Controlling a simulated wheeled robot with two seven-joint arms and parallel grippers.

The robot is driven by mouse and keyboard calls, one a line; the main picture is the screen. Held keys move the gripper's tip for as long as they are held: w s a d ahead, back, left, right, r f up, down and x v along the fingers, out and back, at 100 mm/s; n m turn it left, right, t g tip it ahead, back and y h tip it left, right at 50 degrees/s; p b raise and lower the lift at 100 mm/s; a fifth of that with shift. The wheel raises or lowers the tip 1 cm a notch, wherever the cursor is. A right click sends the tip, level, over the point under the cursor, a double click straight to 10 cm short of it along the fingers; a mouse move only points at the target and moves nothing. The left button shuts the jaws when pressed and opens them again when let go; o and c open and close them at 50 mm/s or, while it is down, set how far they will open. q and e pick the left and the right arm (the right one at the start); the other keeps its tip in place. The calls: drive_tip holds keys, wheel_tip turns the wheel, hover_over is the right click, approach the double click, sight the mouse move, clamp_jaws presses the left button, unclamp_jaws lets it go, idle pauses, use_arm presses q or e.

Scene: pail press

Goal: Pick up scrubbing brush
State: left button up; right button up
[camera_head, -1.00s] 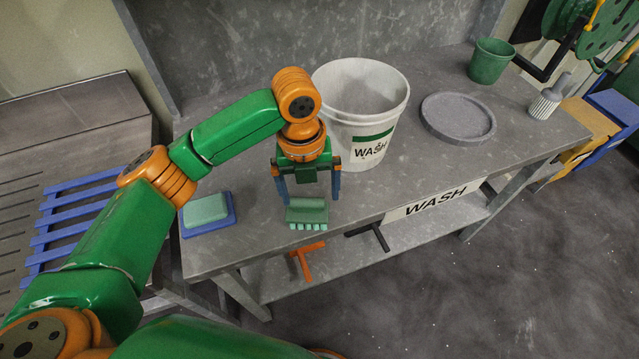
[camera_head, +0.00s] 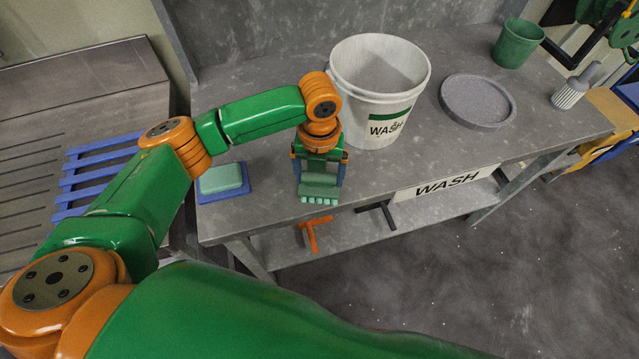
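The scrubbing brush (camera_head: 319,192), a green block with pale green bristles along its front, lies on the grey wash table near its front edge. My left gripper (camera_head: 319,182) points down over it, with one blue finger on each side of the brush. The fingers look open around the brush; any contact is too small to tell. The brush appears to rest on the table. The gripper body hides part of its back. My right gripper is out of view.
A white WASH pail (camera_head: 382,95) stands just behind and right of the gripper. A green sponge (camera_head: 221,178) on a blue tray is at left. A round grey lid (camera_head: 478,101), a small green bucket (camera_head: 518,43) and a white-grey brush (camera_head: 570,92) are farther right.

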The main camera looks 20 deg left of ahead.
use_arm(q)
drive_tip(key=shift+c, duration=0.5)
drive_tip(key=shift+w+r, duration=0.1)
drive_tip(key=shift+r, duration=0.05)
drive_tip(key=r, duration=0.1)
drive_tip(key=r+b, duration=0.1)
drive_tip(key=r, duration=0.1)
drive_tip(key=shift+d, duration=0.2)
drive_tip(key=s+d+r+b, duration=0.1)
drive_tip(key=d+r, duration=0.8)
drive_tip(key=d, duration=0.4)
drive_tip(key=shift+d+r+b, duration=0.3)
drive_tip(key=shift+r, duration=0.05)
